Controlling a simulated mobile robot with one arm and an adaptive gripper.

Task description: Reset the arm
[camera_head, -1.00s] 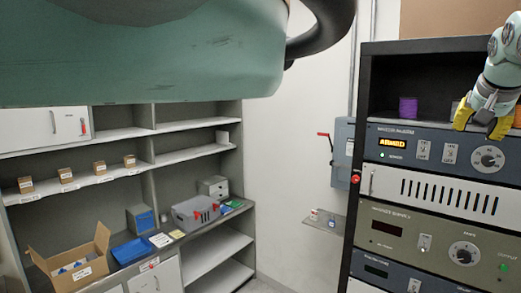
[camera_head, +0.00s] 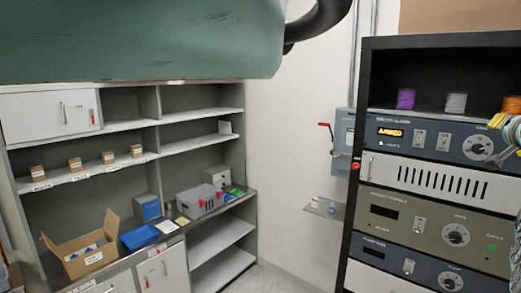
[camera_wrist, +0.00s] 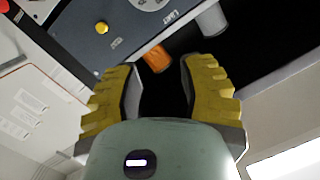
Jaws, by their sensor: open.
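My gripper shows in the wrist view (camera_wrist: 160,88) with its two yellow ribbed fingers spread apart and nothing between them. Beyond the fingertips are an orange spool (camera_wrist: 157,59) and a grey spool (camera_wrist: 211,20) on the dark rack shelf. In the head view only part of my gripper (camera_head: 510,130) shows at the right edge, in front of the rack's upper panel. A large green-grey part of my arm covers the top left of the head view.
Shelving at the left holds small boxes, an open carton (camera_head: 80,252), a blue tray (camera_head: 139,237) and a grey toolbox (camera_head: 199,201). A grey wall box (camera_head: 344,150) with a red lever hangs between.

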